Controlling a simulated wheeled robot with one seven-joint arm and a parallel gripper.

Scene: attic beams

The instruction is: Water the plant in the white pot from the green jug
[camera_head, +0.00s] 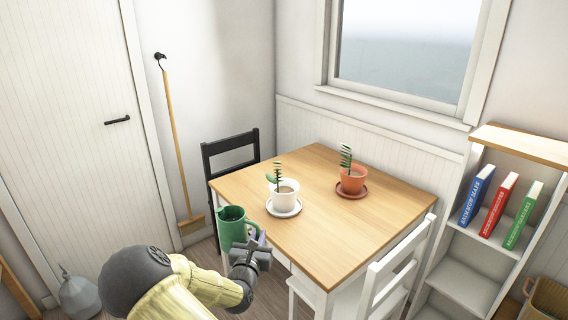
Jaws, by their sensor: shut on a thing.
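The green jug (231,231) is upright at the left front edge of the table. My gripper (254,243) is shut on the jug at its right side, where the handle is; the fingertips are partly hidden. The white pot (287,197) stands on a white saucer (284,210) on the table, behind and to the right of the jug, with a small green plant (275,178) in it. The jug is apart from the pot. What is inside the jug is too dark to tell.
A terracotta pot (352,181) with another plant stands further back right on the wooden table (322,237). A black chair (229,148) is at the left side, a white chair (393,272) at the right front. A shelf with books (497,204) stands at the right.

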